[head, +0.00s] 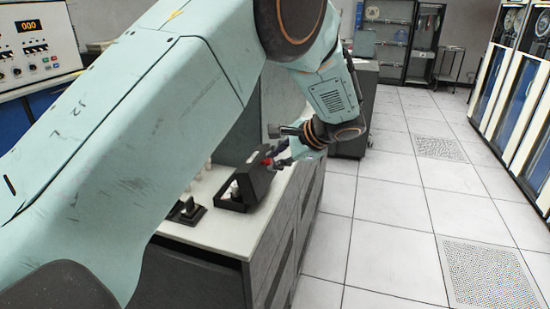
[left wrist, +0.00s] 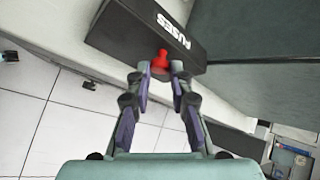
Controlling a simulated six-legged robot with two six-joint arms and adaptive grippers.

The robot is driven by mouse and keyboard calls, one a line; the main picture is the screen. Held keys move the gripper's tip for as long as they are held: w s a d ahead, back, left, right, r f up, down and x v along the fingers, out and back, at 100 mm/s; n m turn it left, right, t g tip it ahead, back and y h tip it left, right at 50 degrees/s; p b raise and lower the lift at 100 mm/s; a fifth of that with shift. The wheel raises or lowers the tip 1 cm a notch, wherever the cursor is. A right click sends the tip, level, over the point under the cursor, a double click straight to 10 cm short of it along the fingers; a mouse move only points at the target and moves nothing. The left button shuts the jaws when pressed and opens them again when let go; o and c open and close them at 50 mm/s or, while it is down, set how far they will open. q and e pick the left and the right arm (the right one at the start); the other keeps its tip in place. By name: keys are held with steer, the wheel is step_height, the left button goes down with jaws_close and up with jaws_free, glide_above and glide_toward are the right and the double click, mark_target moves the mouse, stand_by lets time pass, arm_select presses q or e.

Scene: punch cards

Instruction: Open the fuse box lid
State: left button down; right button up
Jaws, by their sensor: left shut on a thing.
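The fuse box is a black box on the pale counter in the head view. Its lid (head: 256,183) is tilted up from the low base (head: 231,205), and something pale shows inside. In the left wrist view the lid (left wrist: 135,30) carries the white word FUSES and a red knob (left wrist: 161,62). The knob also shows in the head view (head: 267,162). My left gripper (head: 274,161) is shut on the red knob; its fingertips (left wrist: 161,70) lie on either side of it. My right gripper is not in view.
A black switch-like part (head: 187,211) stands on the counter (head: 220,228) left of the box. A control panel (head: 35,45) is at the far left. My left arm hides much of the counter. Open tiled floor (head: 385,235) lies to the right, with cabinets (head: 515,90) beyond.

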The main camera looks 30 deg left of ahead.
arm_select(q)
steer(key=shift+d+f, duration=0.85)
steer(key=shift+f, duration=0.15)
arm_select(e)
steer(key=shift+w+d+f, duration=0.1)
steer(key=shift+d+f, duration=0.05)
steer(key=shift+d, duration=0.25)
arm_select(q)
steer(key=shift+s, duration=0.15)
steer(key=c, duration=1.6)
jaws_free()
steer(key=o, duration=0.4)
steer(key=shift+w+a+f, duration=0.1)
steer(key=shift+w+a, duration=0.3)
steer(key=shift+v, duration=3.8)
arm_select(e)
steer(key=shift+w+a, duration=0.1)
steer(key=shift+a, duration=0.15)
